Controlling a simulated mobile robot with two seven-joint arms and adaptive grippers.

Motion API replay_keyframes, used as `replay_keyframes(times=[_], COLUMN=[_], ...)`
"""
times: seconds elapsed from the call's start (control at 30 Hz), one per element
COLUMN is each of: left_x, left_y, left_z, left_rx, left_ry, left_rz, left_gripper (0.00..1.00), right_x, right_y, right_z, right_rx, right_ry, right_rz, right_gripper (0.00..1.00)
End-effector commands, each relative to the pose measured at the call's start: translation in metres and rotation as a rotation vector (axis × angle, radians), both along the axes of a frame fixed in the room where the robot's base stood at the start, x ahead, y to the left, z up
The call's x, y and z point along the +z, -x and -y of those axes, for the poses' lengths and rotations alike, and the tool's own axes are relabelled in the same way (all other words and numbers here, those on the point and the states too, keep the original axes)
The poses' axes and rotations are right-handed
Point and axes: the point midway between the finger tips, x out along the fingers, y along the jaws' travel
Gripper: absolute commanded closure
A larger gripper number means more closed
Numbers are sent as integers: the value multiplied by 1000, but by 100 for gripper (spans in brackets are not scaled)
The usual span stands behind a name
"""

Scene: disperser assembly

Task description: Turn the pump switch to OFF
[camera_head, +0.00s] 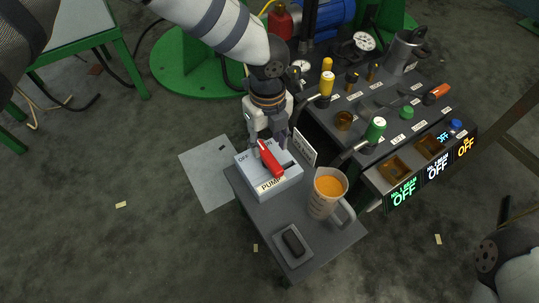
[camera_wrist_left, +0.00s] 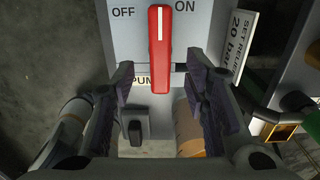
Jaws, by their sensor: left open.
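The pump switch is a pale blue-grey box (camera_head: 284,184) marked PUMP on a small grey stand. Its red lever (camera_head: 269,158) has a white line. In the left wrist view the lever (camera_wrist_left: 160,50) points straight up between the OFF label (camera_wrist_left: 123,12) and the ON label (camera_wrist_left: 185,6). My left gripper (camera_head: 265,138) is open just above the switch. In the left wrist view its fingers (camera_wrist_left: 159,85) stand on both sides of the lever's lower end, with gaps. I cannot tell how deep they reach. My right gripper is out of view.
A mug (camera_head: 323,198) of orange liquid and a small black device (camera_head: 293,242) on a grey base share the stand (camera_head: 322,247). A sign (camera_head: 304,149) stands behind the switch. A dark control bench (camera_head: 385,120) with levers and OFF displays is to the right.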

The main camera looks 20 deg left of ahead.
Motion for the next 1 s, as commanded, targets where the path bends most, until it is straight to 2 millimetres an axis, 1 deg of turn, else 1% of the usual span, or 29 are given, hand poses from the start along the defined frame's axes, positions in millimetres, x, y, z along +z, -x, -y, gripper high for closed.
replay_keyframes(times=[0.03, 0.1, 0.2, 0.33, 0.57, 0.6, 0.67, 0.7, 0.73, 0.77, 1.0], left_x=[-18, -31, -44, -51, -50, -50, -50, -50, -50, -50, -50], left_y=[1, 1, 1, 0, 0, 0, 0, 0, 0, 0, 0], left_z=[0, 0, 0, 0, 0, 0, 0, 0, 0, 0, 0], left_rx=[0, 0, 1, 0, 0, 0, 0, 0, 0, 0, 8], left_ry=[1, 1, 0, 0, 0, 0, 0, 0, 0, 0, 0], left_rz=[-7, -6, -4, -1, 0, 0, 0, 0, 0, 0, 0], left_gripper=[58, 58, 58, 58, 58, 67, 81, 90, 97, 100, 100], right_x=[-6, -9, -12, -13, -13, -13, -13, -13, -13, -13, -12], right_y=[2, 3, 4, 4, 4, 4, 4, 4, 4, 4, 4], right_z=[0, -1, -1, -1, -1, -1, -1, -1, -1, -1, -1], right_rx=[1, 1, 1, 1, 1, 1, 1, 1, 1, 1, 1], right_ry=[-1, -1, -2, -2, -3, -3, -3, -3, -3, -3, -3], right_rz=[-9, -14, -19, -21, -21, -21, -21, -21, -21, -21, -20], right_gripper=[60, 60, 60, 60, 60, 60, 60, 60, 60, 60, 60])
